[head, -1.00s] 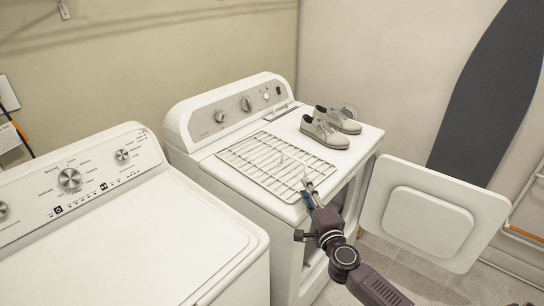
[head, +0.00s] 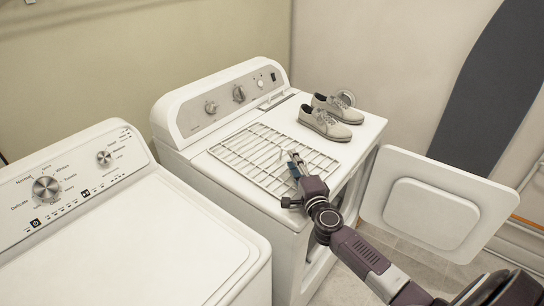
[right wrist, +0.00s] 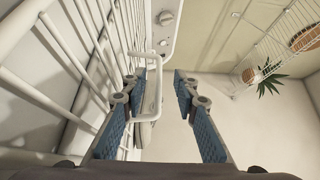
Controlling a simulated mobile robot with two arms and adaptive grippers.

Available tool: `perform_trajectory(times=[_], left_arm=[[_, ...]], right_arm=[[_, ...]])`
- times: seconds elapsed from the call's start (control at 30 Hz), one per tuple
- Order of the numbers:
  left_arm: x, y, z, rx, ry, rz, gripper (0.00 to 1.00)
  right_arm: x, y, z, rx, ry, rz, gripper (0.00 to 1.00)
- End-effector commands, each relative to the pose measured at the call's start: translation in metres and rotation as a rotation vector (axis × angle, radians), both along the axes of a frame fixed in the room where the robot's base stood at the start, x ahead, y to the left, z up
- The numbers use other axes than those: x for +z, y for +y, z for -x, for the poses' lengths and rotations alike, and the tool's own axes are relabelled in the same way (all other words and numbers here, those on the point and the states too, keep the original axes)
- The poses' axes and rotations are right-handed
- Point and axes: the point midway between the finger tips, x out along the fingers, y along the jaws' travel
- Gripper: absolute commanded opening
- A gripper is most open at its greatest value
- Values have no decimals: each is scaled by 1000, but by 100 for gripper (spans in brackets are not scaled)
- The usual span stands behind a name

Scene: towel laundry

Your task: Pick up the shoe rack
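The shoe rack is a white wire grid (head: 250,157) lying flat on top of the white dryer. My right gripper (head: 292,160) is at the rack's right front part, pointing down toward the back wall. In the right wrist view, the rack's bars (right wrist: 76,20) fill the left side. There my right gripper (right wrist: 162,92) has its two blue-padded fingers apart. A white wire loop (right wrist: 157,88) of the rack stands between them, closer to the left finger. I cannot tell whether that finger touches it. My left gripper is not in view.
The dryer (head: 330,175) carries a pair of grey shoes (head: 325,118) behind and right of the rack. Its door (head: 430,215) hangs open at the right. A washer (head: 150,240) stands at the left. A dark ironing board (head: 490,90) leans at the right wall.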

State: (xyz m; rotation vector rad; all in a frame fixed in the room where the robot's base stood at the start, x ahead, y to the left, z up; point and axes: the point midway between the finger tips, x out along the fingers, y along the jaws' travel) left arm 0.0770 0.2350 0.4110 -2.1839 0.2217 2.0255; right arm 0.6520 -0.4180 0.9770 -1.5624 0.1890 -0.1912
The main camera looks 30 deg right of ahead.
Motion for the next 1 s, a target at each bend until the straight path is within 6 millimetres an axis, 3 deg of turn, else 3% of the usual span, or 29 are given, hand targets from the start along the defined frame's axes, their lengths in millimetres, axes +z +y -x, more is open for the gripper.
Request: perform_trajectory(times=[0.27,0.57,0.83,1.0], left_arm=[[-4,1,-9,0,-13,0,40],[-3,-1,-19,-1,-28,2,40],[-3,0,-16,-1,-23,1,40],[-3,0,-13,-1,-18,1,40]], right_arm=[[0,-6,-36,0,-1,0,28],[0,-7,-41,0,0,0,28],[0,-7,-40,0,0,0,0],[-1,-7,-40,0,1,0,0]])
